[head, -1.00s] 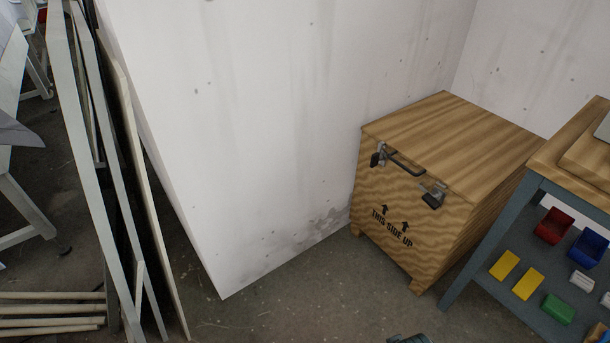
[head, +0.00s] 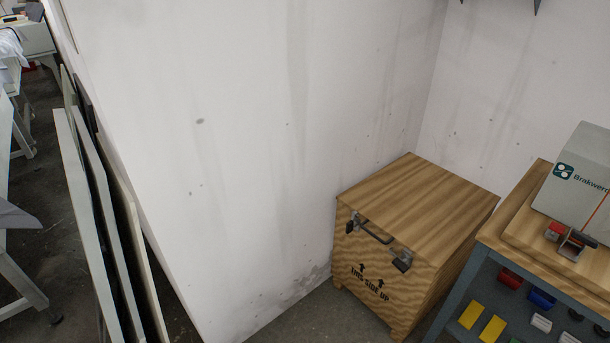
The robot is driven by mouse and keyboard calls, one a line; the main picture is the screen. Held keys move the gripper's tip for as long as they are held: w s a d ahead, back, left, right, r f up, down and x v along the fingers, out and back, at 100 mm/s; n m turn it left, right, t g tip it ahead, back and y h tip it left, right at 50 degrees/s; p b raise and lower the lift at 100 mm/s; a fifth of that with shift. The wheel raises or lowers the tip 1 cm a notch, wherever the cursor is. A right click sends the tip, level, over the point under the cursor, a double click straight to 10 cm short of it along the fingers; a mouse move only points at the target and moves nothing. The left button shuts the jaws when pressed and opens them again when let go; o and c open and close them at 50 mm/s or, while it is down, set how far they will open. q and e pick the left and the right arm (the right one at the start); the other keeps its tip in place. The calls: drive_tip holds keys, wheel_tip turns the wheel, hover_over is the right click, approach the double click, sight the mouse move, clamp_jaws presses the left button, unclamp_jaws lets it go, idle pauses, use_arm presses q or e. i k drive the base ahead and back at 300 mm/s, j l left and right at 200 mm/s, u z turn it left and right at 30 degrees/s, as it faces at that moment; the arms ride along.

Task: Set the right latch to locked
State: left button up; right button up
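A wooden crate (head: 415,215) stands on the floor in the corner, its lid down, with "THIS SIDE UP" printed on its front. A dark handle (head: 377,233) sits at the lid's front edge between two metal latches. The left latch (head: 353,223) is near the front left corner. The right latch (head: 402,261) is near the front right corner. Both are too small to tell how they are set. Neither of my grippers shows in the head view.
A workbench (head: 467,247) with a Brakwerd machine (head: 582,182) on top and coloured bins and blocks below stands close to the crate's right. White walls rise behind. Boards (head: 97,230) lean at the left. Some floor (head: 318,322) is clear before the crate.

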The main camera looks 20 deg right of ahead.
sight(402, 264)
drive_tip(key=l+z, duration=0.15)
drive_tip(key=z, duration=1.1)
